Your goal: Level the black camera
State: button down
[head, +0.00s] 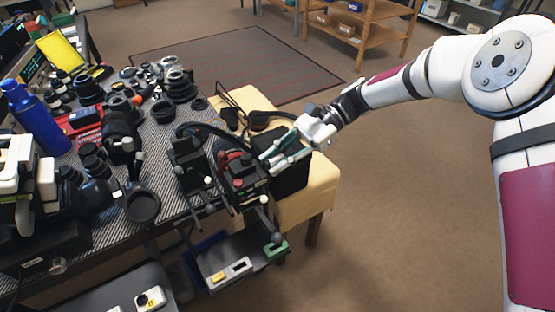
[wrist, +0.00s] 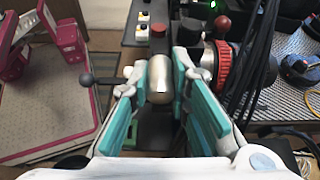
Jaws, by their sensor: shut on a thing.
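The black camera (head: 246,184), with a red-ringed part, stands at the right edge of the dark ribbed table in the head view. In the wrist view its red ring (wrist: 222,66) shows just right of my gripper. My gripper (head: 272,160) reaches in from the right at the camera's upper side. In the wrist view my gripper (wrist: 160,84) has its teal pads on both sides of a silver rounded cylinder (wrist: 159,82), which seems to be part of the camera. The pads hide much of the camera body, and its tilt is hard to tell.
A second black device (head: 188,162) stands close left of the camera. Black cables (wrist: 262,60) run close to the right finger. A ball-ended lever (wrist: 86,79) sticks out left of the fingers. A blue bottle (head: 35,118) and several lenses crowd the table. Open floor lies right.

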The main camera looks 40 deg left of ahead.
jog(key=shift+a+r, duration=0.1)
jog(key=shift+r, duration=0.05)
jog(key=c, duration=1.5)
grip_release()
jog(key=v, duration=1.2)
